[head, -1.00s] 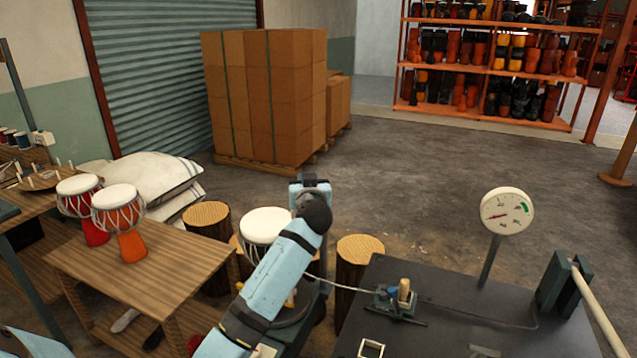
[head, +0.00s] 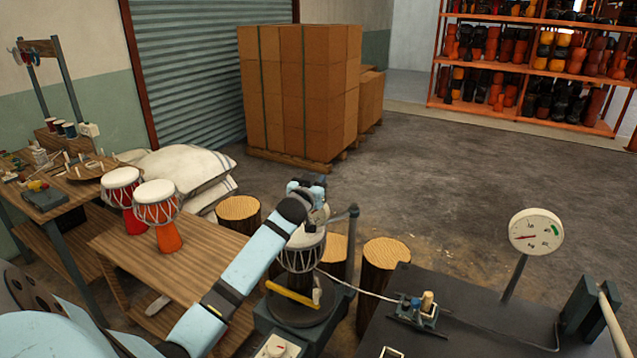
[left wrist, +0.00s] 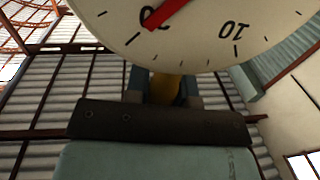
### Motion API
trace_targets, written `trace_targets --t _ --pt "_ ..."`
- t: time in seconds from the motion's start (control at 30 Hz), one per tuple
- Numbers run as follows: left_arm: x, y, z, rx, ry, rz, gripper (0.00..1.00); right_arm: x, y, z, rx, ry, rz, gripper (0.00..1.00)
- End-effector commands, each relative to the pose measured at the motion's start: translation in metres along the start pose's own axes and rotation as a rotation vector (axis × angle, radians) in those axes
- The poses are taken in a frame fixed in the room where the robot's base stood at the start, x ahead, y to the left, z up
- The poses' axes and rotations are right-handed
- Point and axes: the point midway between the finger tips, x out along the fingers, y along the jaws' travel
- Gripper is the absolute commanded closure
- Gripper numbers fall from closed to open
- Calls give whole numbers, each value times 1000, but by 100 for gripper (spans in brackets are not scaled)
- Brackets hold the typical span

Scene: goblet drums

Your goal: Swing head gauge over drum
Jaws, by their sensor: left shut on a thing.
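A goblet drum (head: 302,254) with a pale head and laced sides stands upright on a dark round stand (head: 302,306) with a yellow bar at its front. A dark post (head: 346,240) rises beside the drum on the right, with a short arm at its top reaching towards my left gripper (head: 316,208). My gripper is over the drum and hides part of its head. In the left wrist view the head gauge (left wrist: 185,35) fills the top, a white dial with a red needle. My jaws are shut below it around a yellowish part. My right gripper is out of view.
Two red drums (head: 158,212) stand on a wooden bench (head: 190,262) at the left. Log stools (head: 384,262) stand behind the stand. A dark table (head: 470,318) with a dial on a post (head: 536,232) is at the right. Open floor lies behind.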

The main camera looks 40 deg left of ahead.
Motion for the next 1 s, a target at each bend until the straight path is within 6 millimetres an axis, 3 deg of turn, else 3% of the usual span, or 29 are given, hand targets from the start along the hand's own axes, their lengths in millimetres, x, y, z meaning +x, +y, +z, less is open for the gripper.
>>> trace_targets --t 0.47,0.5,0.57,0.87,1.0 --pt "1 0 0 1 0 1 100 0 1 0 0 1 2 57" --pt "1 0 0 1 0 1 68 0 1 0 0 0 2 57" --pt "1 0 0 1 0 1 54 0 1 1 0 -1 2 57" --pt "0 0 0 1 -1 0 52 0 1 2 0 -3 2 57" --pt "-11 0 2 1 -2 1 52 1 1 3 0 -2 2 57"
